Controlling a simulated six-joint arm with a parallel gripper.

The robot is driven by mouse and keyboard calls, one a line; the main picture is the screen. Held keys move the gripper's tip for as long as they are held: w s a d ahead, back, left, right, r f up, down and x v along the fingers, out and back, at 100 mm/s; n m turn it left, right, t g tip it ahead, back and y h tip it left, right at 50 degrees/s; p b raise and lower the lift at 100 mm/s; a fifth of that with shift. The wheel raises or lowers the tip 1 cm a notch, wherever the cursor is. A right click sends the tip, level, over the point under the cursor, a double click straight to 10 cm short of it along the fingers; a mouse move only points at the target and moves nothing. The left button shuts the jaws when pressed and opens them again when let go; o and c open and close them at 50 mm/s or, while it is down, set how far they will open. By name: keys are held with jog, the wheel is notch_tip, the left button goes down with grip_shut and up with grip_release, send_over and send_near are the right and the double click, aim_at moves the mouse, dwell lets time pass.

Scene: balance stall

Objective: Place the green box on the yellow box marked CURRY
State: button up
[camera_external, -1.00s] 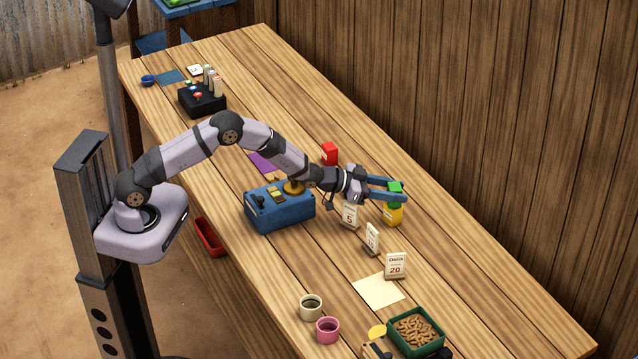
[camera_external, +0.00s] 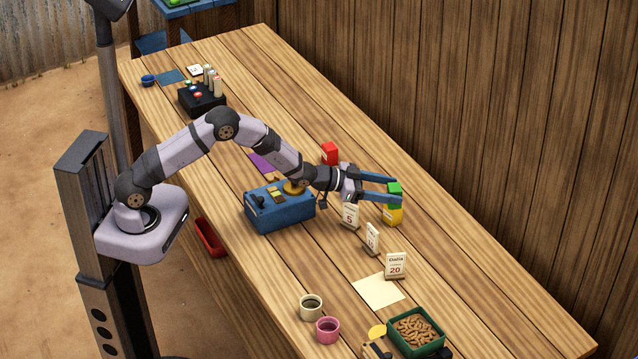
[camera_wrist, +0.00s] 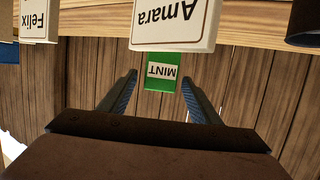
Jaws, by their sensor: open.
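The green box (camera_external: 394,188) sits on top of the yellow box (camera_external: 393,215), on the table's far side. The two look stacked and upright; the CURRY marking is not readable. In the wrist view the green box (camera_wrist: 160,72) reads MINT upside down, and the yellow box is hidden behind a card. My gripper (camera_external: 388,191) is open at the green box's height. Its fingers (camera_wrist: 160,82) lie on either side of the box in the wrist view, with gaps showing between them and its sides.
A price card marked 5 (camera_external: 350,215) stands close by my gripper. A blue device (camera_external: 280,212) lies under my forearm. A red box (camera_external: 329,153) stands behind. The table right of the stack is clear.

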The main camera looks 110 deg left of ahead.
jog(key=b+v, duration=0.1)
jog(key=v, duration=0.9)
jog(key=shift+b, duration=0.4)
jog(key=s+d+f+m+g+h, duration=0.1)
jog(key=s+d+f+g, duration=0.1)
jog(key=s+d, duration=0.3)
jog(key=s+d+f+g+h, duration=0.2)
jog(key=s+d+g, duration=0.2)
jog(key=d, duration=0.7)
jog(key=s+d+f+m+g+h, duration=0.1)
jog(key=s+d+f+g, duration=0.1)
jog(key=s+d, duration=0.4)
jog(key=shift+s+d+m+g, duration=0.15)
jog(key=shift+d+m+g, duration=0.2)
jog(key=shift+d, duration=1.05)
jog(key=s+d+m+g+h, duration=0.1)
jog(key=s+d+g, duration=0.3)
jog(key=s+d, duration=0.4)
jog(key=s, duration=0.7)
jog(key=shift+d+f+m+g+h, duration=0.15)
jog(key=shift+m+g+h, duration=0.2)
jog(key=shift+h, duration=0.05)
